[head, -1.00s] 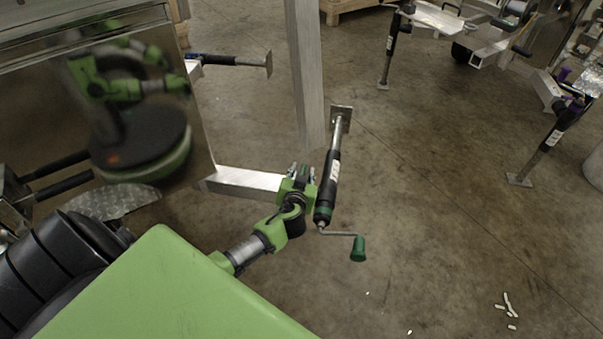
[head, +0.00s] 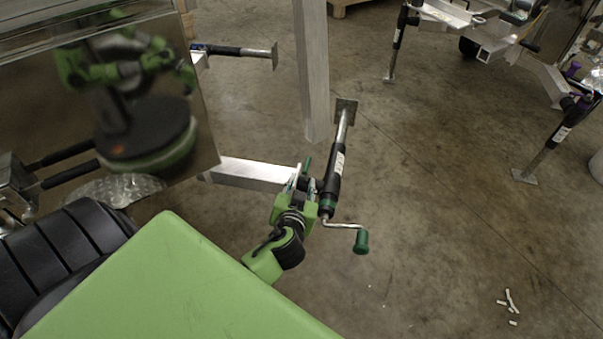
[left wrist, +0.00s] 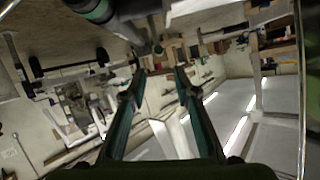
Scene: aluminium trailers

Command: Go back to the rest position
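My left gripper (head: 307,172) is beside the black trailer jack (head: 332,180), on its left side, at the end of the aluminium bar (head: 248,172). The jack has a metal rod with a square foot plate and a crank with a green handle (head: 361,241). In the left wrist view my left gripper (left wrist: 158,72) has its two fingers apart, with nothing held between them. In the head view I cannot tell whether the gripper touches the jack. My right gripper is not in view.
A shiny trailer panel (head: 150,130) stands at the left, mirroring my body. A metal post (head: 312,70) rises behind the bar. Another trailer with jack legs (head: 545,150) stands at the far right. White pieces (head: 509,301) lie on the floor, which is otherwise open in the middle.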

